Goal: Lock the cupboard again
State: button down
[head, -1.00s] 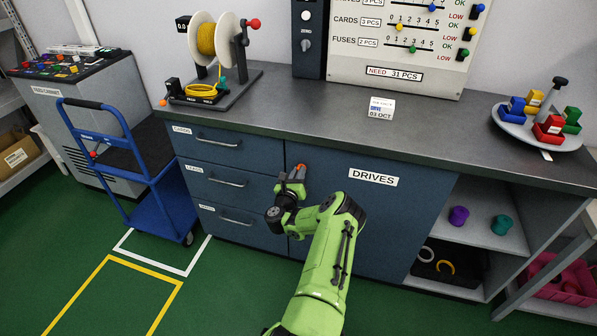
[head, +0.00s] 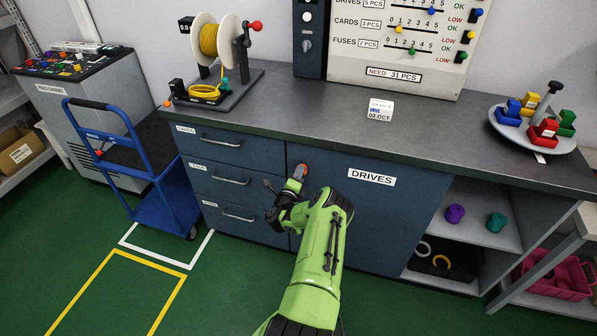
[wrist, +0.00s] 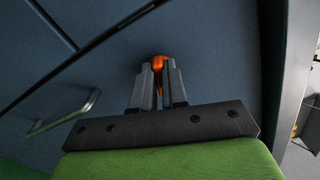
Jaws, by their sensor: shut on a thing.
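The cupboard is the blue door labelled DRIVES (head: 371,215) under the grey worktop, and it looks closed. An orange key or knob (head: 302,168) sits at the door's upper left. In the wrist view the orange piece (wrist: 159,62) shows between the two dark fingers of my gripper (wrist: 158,82). My gripper (head: 297,182) is shut on it at the door face. The fingers cover most of the piece, so the keyhole and its turn cannot be seen.
Drawers with bar handles (head: 231,181) are left of the door. Open shelves (head: 480,228) with purple and teal pieces are at right. A blue cart (head: 165,205) stands at left. The worktop (head: 300,118) holds a cable reel and a tray of coloured blocks (head: 537,125).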

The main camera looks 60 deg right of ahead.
jog(key=shift+n+p, duration=0.5)
jog(key=shift+n, duration=1.2)
jog(key=c, duration=1.2)
grip_release()
jog(key=shift+o, duration=0.2)
jog(key=shift+a, duration=0.1)
jog(key=s+a+p, duration=0.2)
jog(key=a+p, duration=0.2)
jog(key=a, duration=1.1)
jog(key=shift+s+a+p, duration=0.15)
jog(key=shift+s+p, duration=0.1)
jog(key=shift+p, duration=0.05)
